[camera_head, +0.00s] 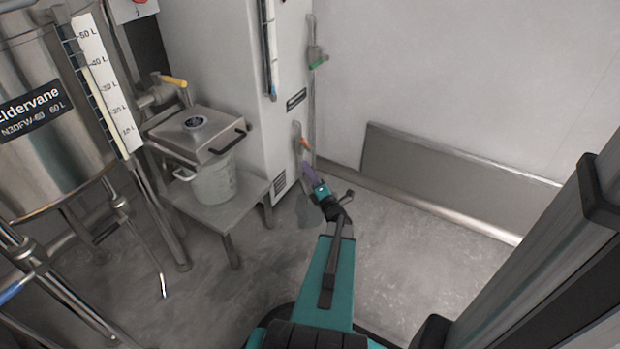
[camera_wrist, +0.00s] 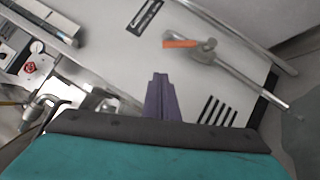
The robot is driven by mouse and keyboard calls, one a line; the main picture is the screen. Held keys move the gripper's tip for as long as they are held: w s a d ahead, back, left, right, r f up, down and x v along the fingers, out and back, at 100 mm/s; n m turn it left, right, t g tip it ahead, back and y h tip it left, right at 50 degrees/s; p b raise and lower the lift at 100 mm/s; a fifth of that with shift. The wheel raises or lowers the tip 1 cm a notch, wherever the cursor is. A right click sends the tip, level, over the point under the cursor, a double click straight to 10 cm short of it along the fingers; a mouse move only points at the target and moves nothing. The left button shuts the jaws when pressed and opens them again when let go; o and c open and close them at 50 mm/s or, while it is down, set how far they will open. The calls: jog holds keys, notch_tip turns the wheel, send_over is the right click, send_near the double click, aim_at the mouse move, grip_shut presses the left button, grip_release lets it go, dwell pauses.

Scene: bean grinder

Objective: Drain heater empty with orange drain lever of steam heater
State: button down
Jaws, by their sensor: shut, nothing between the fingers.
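The steam heater is the tall white cabinet (camera_head: 220,70) against the wall; its panel fills much of the wrist view (camera_wrist: 220,75). Its orange drain lever (camera_wrist: 181,44) sits on a grey valve and pipe low on the cabinet's side. The lever also shows as a small orange spot in the head view (camera_head: 305,143). My gripper (camera_head: 308,168), with purple fingers, is just below the lever in the head view. In the wrist view my gripper (camera_wrist: 160,78) is shut and empty, pointing at the cabinet, apart from the lever and below it.
A green-handled valve (camera_head: 319,62) is higher on the same side pipe. A steel tank (camera_head: 40,110) stands left. The floor right of my arm is clear up to the wall panel (camera_head: 440,170).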

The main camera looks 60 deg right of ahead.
aim_at(301, 140)
jog(key=w+d+r+b, duration=0.3)
jog(key=w+d, duration=0.2)
jog(key=d, duration=0.1)
jog(key=shift+w+d, duration=0.25)
jog(key=shift+w, duration=0.05)
dwell(0.3)
jog(key=shift+s+d+r+p, duration=0.15)
jog(key=shift+d+r+p, duration=0.1)
jog(key=shift+p, duration=0.25)
